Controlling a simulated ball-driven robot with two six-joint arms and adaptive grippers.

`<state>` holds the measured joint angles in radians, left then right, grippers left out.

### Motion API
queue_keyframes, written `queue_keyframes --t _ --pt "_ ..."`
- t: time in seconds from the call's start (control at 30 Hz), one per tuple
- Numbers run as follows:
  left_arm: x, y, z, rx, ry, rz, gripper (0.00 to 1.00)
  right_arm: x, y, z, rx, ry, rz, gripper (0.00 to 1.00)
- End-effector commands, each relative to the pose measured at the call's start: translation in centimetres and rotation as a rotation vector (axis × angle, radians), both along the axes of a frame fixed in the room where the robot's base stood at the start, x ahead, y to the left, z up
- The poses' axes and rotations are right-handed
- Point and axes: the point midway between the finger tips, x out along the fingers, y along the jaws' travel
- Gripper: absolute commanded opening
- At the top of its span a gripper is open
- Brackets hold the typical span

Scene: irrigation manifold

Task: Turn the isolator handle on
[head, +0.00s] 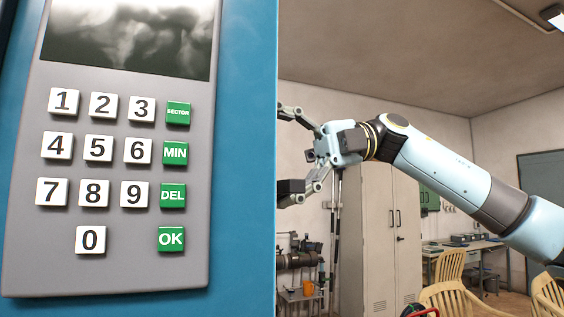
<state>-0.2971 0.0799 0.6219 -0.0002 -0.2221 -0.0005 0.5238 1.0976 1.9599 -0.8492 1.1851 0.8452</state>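No isolator handle can be made out in the head view. A grey keypad panel (130,275) with white number keys, green SECTOR, MIN, DEL and OK keys and a dark screen (130,35) fills the left side, on a blue cabinet face (240,150). My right gripper (286,150) comes in from the right and points left by the cabinet's edge. Its fingers are spread wide with nothing seen between them. Its fingertips are close to or partly behind the edge. My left gripper is not in view.
A tall pale locker (380,240) stands behind my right arm. A green box (429,200) hangs on the wall, above a workbench (465,247). Yellow chairs (450,298) stand at the lower right. Dark pipework (293,262) shows at the lower middle.

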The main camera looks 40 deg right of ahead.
Motion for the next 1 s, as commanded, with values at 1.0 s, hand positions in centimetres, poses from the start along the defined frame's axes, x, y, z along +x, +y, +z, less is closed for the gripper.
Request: queue_keyframes --t 1.0 --pt "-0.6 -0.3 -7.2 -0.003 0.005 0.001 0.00 -1.7 -7.5 0.0 0.010 -0.013 0.002 1.00"
